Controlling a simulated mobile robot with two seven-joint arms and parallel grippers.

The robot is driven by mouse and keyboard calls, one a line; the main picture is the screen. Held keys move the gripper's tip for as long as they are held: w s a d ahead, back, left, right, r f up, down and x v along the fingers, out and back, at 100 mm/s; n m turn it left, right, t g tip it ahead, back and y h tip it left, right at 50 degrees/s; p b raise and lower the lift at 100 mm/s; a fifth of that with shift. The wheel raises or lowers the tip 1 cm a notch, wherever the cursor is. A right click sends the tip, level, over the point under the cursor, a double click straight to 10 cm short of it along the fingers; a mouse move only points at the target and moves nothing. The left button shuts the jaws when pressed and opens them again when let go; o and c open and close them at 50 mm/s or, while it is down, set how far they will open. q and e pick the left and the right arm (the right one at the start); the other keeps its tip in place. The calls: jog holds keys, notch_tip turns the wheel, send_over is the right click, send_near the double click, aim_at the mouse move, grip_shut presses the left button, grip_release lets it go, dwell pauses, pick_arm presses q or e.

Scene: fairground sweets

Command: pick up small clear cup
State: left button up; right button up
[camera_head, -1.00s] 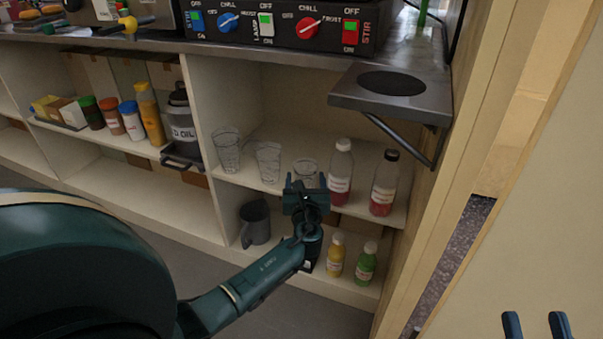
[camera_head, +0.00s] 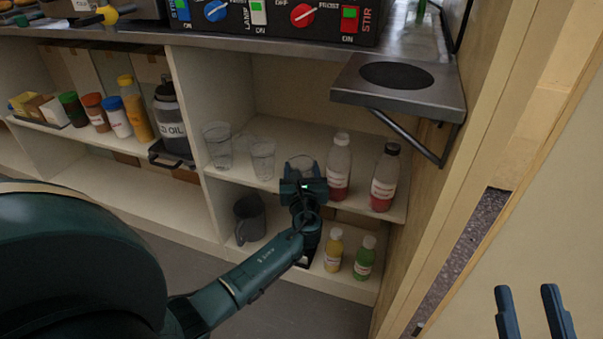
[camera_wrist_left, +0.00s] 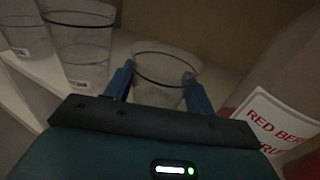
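The small clear cup (camera_wrist_left: 160,82) stands on the middle shelf, with its dark-lined rim toward the wrist camera. My left gripper (camera_wrist_left: 158,80) is open, with one blue finger on each side of the cup; I cannot tell whether either finger touches it. In the head view, the left gripper (camera_head: 303,180) is in front of the cup (camera_head: 301,163) and hides most of it. My right gripper (camera_head: 530,300) is open and empty at the lower right, away from the shelf. Two other clear cups (camera_head: 218,146) (camera_head: 262,158) stand to the left on the same shelf.
A red-labelled bottle (camera_head: 338,168) stands close to the right of the cup, with a dark-capped bottle (camera_head: 385,180) beyond. Below are a grey jug (camera_head: 250,219), a yellow bottle (camera_head: 334,250) and a green bottle (camera_head: 365,258). A metal bracket shelf (camera_head: 400,95) overhangs the right side.

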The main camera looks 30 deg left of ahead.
pick_arm(q)
jog(key=shift+c, duration=0.9)
